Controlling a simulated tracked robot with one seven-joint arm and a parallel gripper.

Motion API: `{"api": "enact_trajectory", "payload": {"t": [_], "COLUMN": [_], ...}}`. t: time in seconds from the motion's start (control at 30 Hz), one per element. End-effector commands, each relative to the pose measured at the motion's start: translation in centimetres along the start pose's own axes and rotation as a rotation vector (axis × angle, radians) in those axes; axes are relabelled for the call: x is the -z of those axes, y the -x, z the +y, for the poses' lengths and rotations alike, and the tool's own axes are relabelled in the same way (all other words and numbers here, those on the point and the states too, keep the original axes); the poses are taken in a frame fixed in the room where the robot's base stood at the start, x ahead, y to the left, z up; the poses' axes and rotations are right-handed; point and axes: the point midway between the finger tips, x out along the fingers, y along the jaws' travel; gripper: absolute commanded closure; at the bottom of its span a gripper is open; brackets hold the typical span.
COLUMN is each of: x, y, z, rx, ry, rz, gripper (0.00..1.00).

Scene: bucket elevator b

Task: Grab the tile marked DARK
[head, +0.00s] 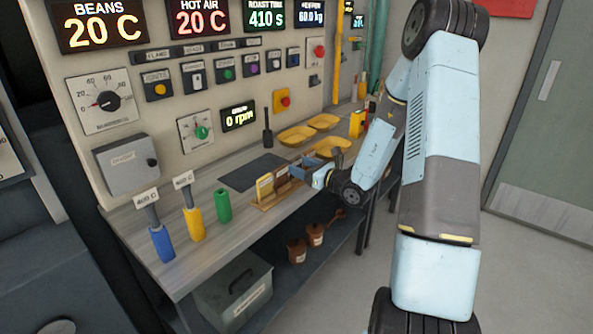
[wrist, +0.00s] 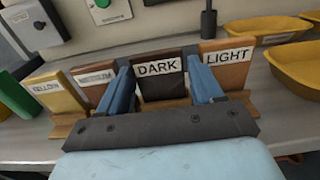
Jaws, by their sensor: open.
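The tile marked DARK (wrist: 162,88) is dark brown with a white label. It stands upright in a wooden rack (wrist: 62,129) on the bench, between the tile marked LIGHT (wrist: 232,77) on the right and a brown tile (wrist: 92,88) on the left, whose label is partly covered. The tile marked YELLOW (wrist: 50,100) stands at the far left. My gripper (wrist: 160,92) is open, with one blue finger on each side of the DARK tile. Whether the fingers touch it cannot be told. In the head view my gripper (head: 303,169) is at the rack (head: 265,206), hiding its right part.
Green (head: 223,206), yellow (head: 194,224) and blue (head: 162,243) handles stand near the bench's left end. The control panel rises behind.

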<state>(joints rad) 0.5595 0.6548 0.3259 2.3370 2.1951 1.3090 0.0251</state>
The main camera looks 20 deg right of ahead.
Motion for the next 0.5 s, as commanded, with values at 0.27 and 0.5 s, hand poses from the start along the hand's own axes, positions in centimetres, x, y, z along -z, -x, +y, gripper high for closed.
{"api": "enact_trajectory", "payload": {"t": [0.27, 0.5], "x": [-0.02, -0.03], "y": [-0.21, -0.21], "z": [0.03, 0.05], "rx": [0.0, -0.001], "ry": [0.0, 0.0], "rz": [0.0, 0.0], "gripper": [0.39, 0.62]}}
